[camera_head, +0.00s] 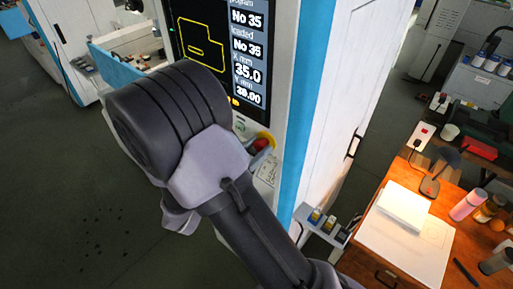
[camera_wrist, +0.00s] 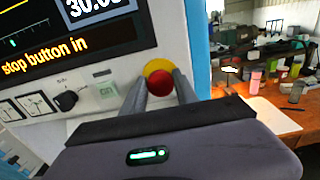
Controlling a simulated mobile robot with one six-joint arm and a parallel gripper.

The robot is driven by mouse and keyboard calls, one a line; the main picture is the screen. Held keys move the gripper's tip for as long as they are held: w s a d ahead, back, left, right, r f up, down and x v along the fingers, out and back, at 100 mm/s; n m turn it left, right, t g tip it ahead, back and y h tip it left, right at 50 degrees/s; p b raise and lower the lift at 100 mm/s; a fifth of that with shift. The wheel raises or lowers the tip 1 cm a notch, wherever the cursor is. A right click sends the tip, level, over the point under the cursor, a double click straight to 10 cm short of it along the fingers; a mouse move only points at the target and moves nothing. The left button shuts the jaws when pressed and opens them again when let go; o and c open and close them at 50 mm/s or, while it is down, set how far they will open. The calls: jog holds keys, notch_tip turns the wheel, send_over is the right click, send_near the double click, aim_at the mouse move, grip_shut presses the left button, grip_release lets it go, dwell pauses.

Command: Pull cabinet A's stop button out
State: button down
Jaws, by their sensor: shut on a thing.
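The stop button (camera_wrist: 160,83) is a red round cap on a yellow surround, low on the cabinet's light front panel. In the wrist view my gripper (camera_wrist: 161,86) has one finger on each side of the red cap and is shut on it. In the head view the stop button (camera_head: 261,144) shows just right of my arm, which hides my gripper's fingers. The cabinet's screen (camera_wrist: 65,25) reads "stop button in" in yellow letters. I cannot see the cabinet's letter.
Left of the button are a green-marked switch (camera_wrist: 107,90), a black knob (camera_wrist: 67,101) and dial gauges (camera_wrist: 33,104). A wooden desk (camera_head: 447,178) with papers and bottles stands to the right. Open dark floor (camera_head: 60,200) lies to the left.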

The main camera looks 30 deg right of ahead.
jog(key=shift+s+a+p, duration=0.15)
jog(key=shift+a+p, duration=0.15)
jog(key=shift+a, duration=0.15)
jog(key=c, duration=1)
grip_release()
jog(key=shift+a, duration=0.1)
jog(key=shift+o, duration=0.2)
jog(key=b+v, duration=0.1)
jog(key=v, duration=1.6)
jog(key=shift+a, duration=0.25)
jog(key=shift+s, duration=0.1)
